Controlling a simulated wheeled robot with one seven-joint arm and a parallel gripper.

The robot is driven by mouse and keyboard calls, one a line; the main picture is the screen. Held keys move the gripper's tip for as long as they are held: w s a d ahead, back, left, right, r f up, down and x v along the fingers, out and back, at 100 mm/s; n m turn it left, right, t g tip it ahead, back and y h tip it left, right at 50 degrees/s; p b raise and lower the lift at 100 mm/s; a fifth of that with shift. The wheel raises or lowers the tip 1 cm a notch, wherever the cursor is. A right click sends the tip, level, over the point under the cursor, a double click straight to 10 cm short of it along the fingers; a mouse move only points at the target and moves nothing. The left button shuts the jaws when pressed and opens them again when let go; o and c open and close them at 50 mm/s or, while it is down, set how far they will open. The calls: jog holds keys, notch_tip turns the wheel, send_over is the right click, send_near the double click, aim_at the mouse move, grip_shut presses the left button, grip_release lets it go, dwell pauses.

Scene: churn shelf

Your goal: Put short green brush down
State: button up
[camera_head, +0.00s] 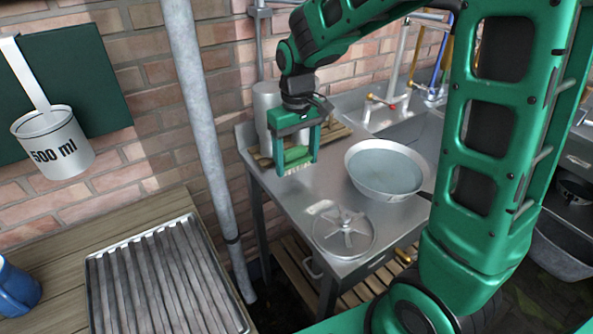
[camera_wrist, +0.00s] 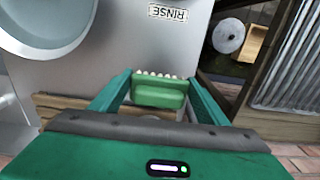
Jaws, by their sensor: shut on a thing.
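The short green brush (camera_head: 295,157) is between the fingers of my gripper (camera_head: 295,165), with its pale bristles facing down. In the wrist view the brush (camera_wrist: 160,93) sits crosswise between the two green fingers of my gripper (camera_wrist: 160,88), which is shut on it. In the head view the brush is over the left end of the metal sink counter (camera_head: 318,200), near the wall. I cannot tell how high above the surface it is. A wooden board (camera_wrist: 60,106) shows partly behind my gripper in the wrist view.
A bowl of water (camera_head: 385,170) and a round metal lid with a spoked handle (camera_head: 344,232) stand on the counter. Metal cylinders (camera_head: 267,105) stand behind my gripper. A ridged metal tray (camera_head: 165,280) lies on the wooden table at left.

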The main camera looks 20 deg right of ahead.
aim_at(300, 168)
jog(key=shift+w+d+f, duration=0.15)
jog(key=shift+d+f, duration=0.25)
jog(key=shift+d, duration=0.1)
jog(key=shift+f, duration=1.9)
jog(key=shift+f, duration=0.1)
jog(key=o, duration=0.9)
jog(key=shift+o, duration=0.2)
notch_tip(300, 168, up, 12)
jog(key=shift+r, duration=0.15)
